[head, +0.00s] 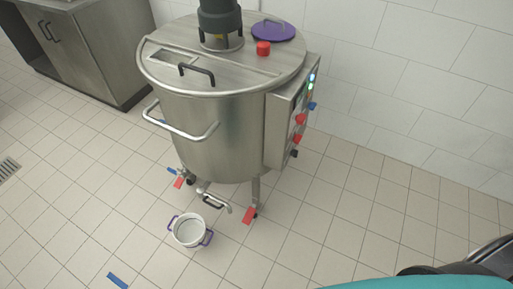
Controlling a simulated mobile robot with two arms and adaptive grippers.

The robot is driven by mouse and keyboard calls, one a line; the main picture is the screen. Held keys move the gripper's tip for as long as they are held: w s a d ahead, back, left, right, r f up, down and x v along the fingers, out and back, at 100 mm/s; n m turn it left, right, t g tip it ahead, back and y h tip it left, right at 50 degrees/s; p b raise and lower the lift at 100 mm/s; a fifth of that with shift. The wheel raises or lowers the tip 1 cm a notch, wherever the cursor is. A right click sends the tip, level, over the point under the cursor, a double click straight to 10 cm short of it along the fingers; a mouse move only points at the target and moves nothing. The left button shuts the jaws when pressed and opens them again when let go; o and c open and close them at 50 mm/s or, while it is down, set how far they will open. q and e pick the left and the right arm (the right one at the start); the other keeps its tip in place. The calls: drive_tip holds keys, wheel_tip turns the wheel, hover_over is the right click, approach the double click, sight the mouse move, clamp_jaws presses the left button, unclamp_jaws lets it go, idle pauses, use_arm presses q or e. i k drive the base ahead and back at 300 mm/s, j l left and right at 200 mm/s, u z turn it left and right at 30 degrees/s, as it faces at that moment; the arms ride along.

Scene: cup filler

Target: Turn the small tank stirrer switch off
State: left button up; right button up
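The steel tank (215,130) stands upright on legs with the stirrer motor (220,18) on its lid. A steel control box (280,127) is fixed to the tank's right side. The box's right face carries small lit lights (311,82), a blue switch (312,106), a red knob (300,119), another red knob (297,139) and a dark part (294,153) below. I see this face at a steep angle, so I cannot tell which control is the stirrer switch or its position. Neither of my grippers is in view.
A white pot (190,231) with purple handles sits on the floor below the tank's tap (214,200). A steel cabinet (95,50) stands at the upper left. The tiled floor right of the tank (350,210) is clear up to the white wall (420,90).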

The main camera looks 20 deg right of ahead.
sight(294, 152)
drive_tip(key=i+l+u, duration=0.15)
drive_tip(key=l+u, duration=0.35)
drive_tip(key=i+l+u, duration=0.1)
drive_tip(key=l+u, duration=0.35)
drive_tip(key=l, duration=0.25)
drive_tip(key=l+u, duration=0.5)
drive_tip(key=k+l, duration=0.05)
drive_tip(key=l, duration=0.05)
